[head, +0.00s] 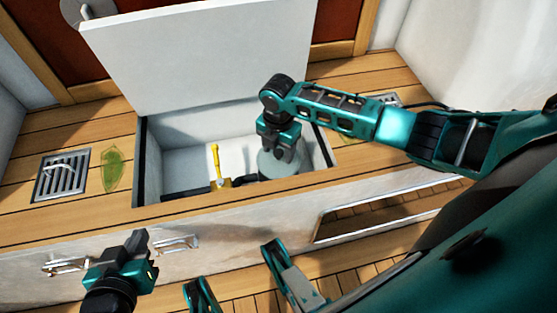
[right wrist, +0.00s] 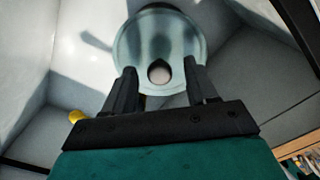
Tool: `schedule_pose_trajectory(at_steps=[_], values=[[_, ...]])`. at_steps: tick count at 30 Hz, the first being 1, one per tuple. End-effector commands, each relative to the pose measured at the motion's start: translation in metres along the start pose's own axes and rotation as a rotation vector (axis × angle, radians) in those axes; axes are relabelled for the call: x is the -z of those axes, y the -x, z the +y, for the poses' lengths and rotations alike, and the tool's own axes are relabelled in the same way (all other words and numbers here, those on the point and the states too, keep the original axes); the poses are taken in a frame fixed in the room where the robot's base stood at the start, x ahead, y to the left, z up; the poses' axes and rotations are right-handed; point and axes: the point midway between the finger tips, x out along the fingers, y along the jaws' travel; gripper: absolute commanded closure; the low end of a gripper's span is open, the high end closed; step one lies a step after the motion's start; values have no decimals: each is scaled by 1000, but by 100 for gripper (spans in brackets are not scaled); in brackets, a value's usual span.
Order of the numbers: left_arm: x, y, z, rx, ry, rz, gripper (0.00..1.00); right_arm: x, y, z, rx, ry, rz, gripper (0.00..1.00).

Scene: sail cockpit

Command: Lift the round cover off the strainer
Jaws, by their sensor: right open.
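The strainer (head: 279,165) stands inside the open locker, a pale translucent body partly hidden by my right gripper (head: 282,150). My right gripper, also in the right wrist view (right wrist: 157,78), is open and points down at the cover. Its two fingertips are on either side of the knob, apart from it in the picture. My left gripper (head: 145,254) is outside the locker at the lower left; its jaw opening is unclear.
The white locker lid (head: 200,55) stands raised behind the opening. A yellow-handled valve (head: 216,165) is left of the strainer. The wooden seat (head: 60,215) surrounds the opening and carries a vent grille (head: 62,176) and a green leaf-shaped item (head: 113,169). Metal latches (head: 177,243) are on the front face.

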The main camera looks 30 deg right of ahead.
Motion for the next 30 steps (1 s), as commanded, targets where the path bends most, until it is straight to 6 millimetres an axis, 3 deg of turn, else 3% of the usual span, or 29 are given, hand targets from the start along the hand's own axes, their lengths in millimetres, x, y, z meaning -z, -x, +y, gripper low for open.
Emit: schedule_pose_trajectory(at_steps=[4, 21, 30], values=[[3, 1, 0, 0, -1, 5, 100, 0, 1, 0, 0, 0, 0, 44], [-1, -1, -4, 7, -1, -3, 100, 0, 1, 0, 1, -1, 1, 98], [-1, 0, -4, 8, -2, -4, 100, 0, 2, 0, 1, -1, 0, 100]])
